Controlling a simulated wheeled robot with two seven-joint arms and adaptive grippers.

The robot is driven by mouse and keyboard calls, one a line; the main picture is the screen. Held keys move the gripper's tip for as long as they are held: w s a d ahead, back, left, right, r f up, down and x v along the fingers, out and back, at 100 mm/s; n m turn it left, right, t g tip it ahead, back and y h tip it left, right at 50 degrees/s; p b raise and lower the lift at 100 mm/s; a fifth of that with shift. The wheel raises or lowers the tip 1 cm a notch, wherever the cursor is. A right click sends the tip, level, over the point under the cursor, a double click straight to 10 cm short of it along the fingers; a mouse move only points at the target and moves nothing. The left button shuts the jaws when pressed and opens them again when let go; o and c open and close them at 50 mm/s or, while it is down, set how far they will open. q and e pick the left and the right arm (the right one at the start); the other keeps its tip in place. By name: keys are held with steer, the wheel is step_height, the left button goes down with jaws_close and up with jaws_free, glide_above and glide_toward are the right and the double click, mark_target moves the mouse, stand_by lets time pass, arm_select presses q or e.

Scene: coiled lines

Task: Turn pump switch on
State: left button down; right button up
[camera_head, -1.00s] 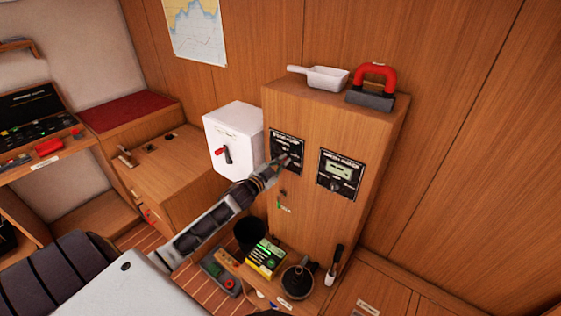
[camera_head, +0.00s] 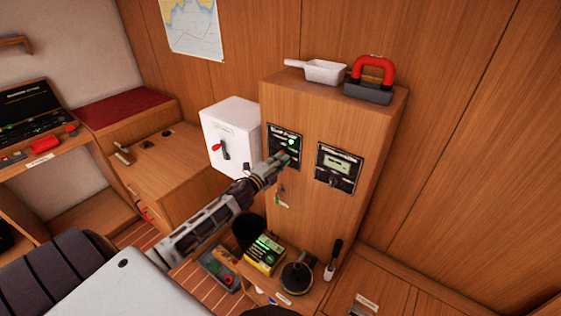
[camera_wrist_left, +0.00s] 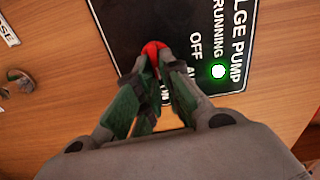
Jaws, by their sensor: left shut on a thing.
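The bilge pump panel (camera_head: 273,134) is a black plate on the front of the wooden cabinet. In the left wrist view the panel (camera_wrist_left: 125,18) reads "BILGE PUMP", partly cut off, with "RUNNING" and "OFF". Its green running light (camera_wrist_left: 218,71) is lit. A red-tipped pump switch (camera_wrist_left: 153,48) shows between my left fingertips. My left gripper (camera_head: 282,160) is at the panel, and its fingers (camera_wrist_left: 154,62) are shut on the switch. They hide most of the switch and part of the lettering. My right gripper is not in view.
A second panel (camera_head: 338,168) with a display is to the right. A white box (camera_head: 229,125) with a red handle stands to the left. A white scoop (camera_head: 322,71) and a red-handled tool (camera_head: 373,72) lie on the cabinet top. Several items crowd the shelf below.

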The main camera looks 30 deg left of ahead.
arm_select(q)
steer(key=shift+f+m, duration=0.1)
steer(key=shift+m, duration=0.4)
steer(key=c, duration=1.6)
jaws_free()
steer(key=shift+o, duration=0.2)
steer(key=shift+s, duration=0.15)
steer(key=s, duration=1.1)
steer(key=shift+s+a, duration=0.35)
steer(key=shift+a, duration=0.1)
